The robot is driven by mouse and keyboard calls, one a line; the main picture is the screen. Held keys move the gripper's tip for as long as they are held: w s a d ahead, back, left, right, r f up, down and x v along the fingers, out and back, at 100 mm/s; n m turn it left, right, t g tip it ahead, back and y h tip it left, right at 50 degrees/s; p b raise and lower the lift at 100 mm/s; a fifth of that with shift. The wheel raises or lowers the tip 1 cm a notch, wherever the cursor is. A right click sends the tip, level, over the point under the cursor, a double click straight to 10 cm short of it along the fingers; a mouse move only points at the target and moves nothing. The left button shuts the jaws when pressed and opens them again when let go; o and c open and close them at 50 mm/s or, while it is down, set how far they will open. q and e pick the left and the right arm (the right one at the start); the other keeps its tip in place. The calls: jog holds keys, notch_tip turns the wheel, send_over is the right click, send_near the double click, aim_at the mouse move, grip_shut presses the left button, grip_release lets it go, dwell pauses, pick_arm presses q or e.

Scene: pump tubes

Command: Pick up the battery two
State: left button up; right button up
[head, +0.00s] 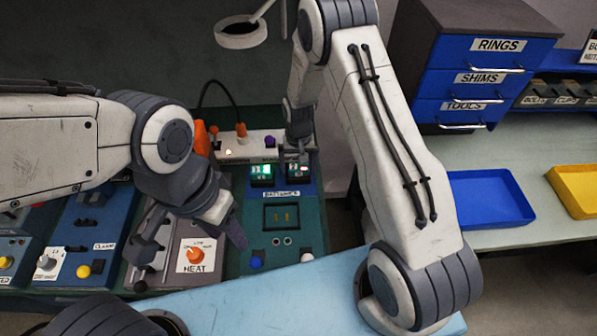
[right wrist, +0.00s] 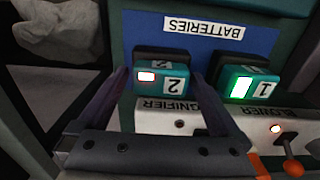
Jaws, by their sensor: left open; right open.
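Battery two (right wrist: 176,74) is a dark block with a teal face, a "2" label and a red light. It sits in the batteries holder; in the head view battery two (head: 302,172) is partly covered by my right gripper (head: 298,150). In the right wrist view my right gripper (right wrist: 168,85) is open, its fingers on either side of battery two, with no clear grip on it. My left gripper (head: 190,243) is open and empty above the heat panel.
Battery one (head: 262,172), with a green light, stands close beside battery two; it also shows in the right wrist view (right wrist: 246,86). A white power strip (head: 245,148) with an orange plug lies behind. A blue tray (head: 488,198) and blue drawers (head: 470,85) are at right.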

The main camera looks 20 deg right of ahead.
jog(key=c, duration=1.4)
jog(key=shift+r, duration=0.1)
grip_shut()
